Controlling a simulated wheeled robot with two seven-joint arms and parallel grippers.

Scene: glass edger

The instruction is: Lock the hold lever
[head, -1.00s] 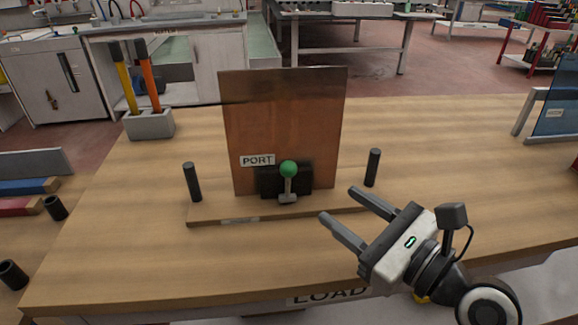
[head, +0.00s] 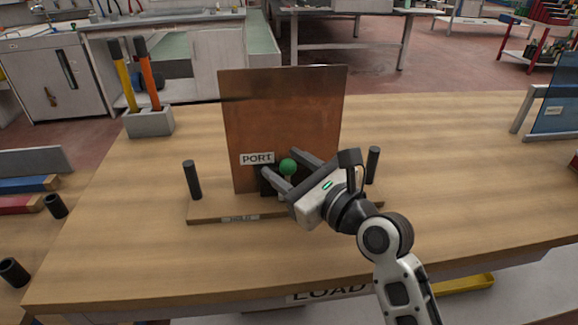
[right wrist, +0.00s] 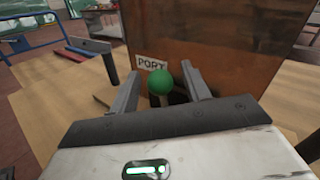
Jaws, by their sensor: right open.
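The hold lever has a round green knob (head: 288,167) and stands in front of a brown upright panel (head: 285,115) with a PORT label (head: 257,158). Its lower stem and dark base are mostly hidden behind my right gripper in the head view. My right gripper (head: 285,163) is open, its two fingers on either side of the knob. In the right wrist view the knob (right wrist: 160,82) shows between the fingertips, with a visible gap on each side. My left gripper is not in view.
Black posts stand left (head: 192,180) and right (head: 373,165) of the panel on a wooden base board (head: 210,212). A grey block (head: 149,122) with yellow and orange handled tools is at the back left. The table's right side (head: 470,180) is largely clear.

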